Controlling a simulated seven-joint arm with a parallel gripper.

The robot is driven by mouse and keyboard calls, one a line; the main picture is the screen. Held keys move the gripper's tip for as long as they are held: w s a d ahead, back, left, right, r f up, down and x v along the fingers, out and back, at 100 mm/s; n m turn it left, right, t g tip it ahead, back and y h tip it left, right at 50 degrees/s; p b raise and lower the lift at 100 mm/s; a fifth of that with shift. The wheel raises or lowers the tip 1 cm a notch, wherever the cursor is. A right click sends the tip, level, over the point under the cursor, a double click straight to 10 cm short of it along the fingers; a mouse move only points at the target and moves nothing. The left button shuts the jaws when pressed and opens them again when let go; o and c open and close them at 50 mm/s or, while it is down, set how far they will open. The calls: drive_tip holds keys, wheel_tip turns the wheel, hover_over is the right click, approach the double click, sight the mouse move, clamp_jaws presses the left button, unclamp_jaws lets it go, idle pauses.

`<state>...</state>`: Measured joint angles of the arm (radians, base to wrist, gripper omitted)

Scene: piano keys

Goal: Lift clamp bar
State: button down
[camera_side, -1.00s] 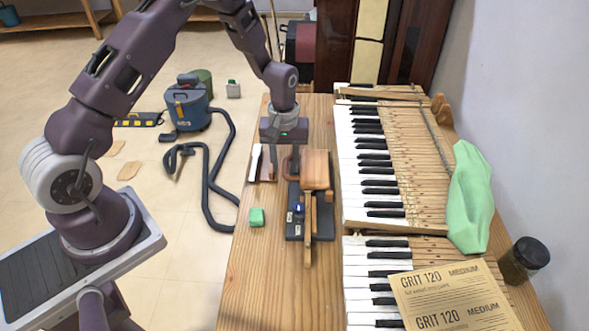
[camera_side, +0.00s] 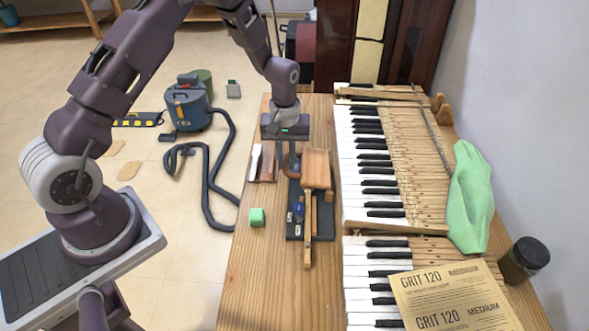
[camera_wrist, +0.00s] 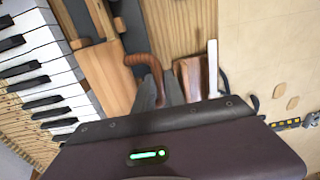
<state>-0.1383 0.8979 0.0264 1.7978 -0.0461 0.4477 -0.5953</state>
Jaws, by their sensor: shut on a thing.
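A dark fixture base (camera_side: 326,222) lies on the workbench. On it sits a wooden block (camera_side: 315,168), probably part of the clamp, with a narrow wooden key (camera_side: 308,240) running toward the near side. A brown curved handle (camera_wrist: 138,59) sticks out beside the block (camera_wrist: 105,75); I take it to belong to the clamp bar. My gripper (camera_wrist: 158,88) points down and its grey fingers are shut on the end of this handle. In the side view my gripper (camera_side: 285,168) is at the left far corner of the block. The fingers partly hide the contact.
The piano keyboard (camera_side: 372,170) lies to the right, close to the fixture. A white-handled tool (camera_side: 255,160) on a brown piece lies just left of my gripper. The near left bench is clear.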

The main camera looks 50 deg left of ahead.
drive_tip(key=shift+w+d+r, duration=0.1)
drive_tip(key=shift+r, duration=0.35)
drive_tip(key=shift+w+d+r, duration=0.2)
drive_tip(key=shift+r, duration=0.4)
drive_tip(key=shift+w+d+r, duration=0.15)
drive_tip(key=shift+r, duration=0.4)
drive_tip(key=shift+w+d+r, duration=0.25)
drive_tip(key=shift+d+r, duration=0.05)
drive_tip(key=shift+r, duration=0.2)
drive_tip(key=shift+w+d+r, duration=0.25)
drive_tip(key=shift+r, duration=0.2)
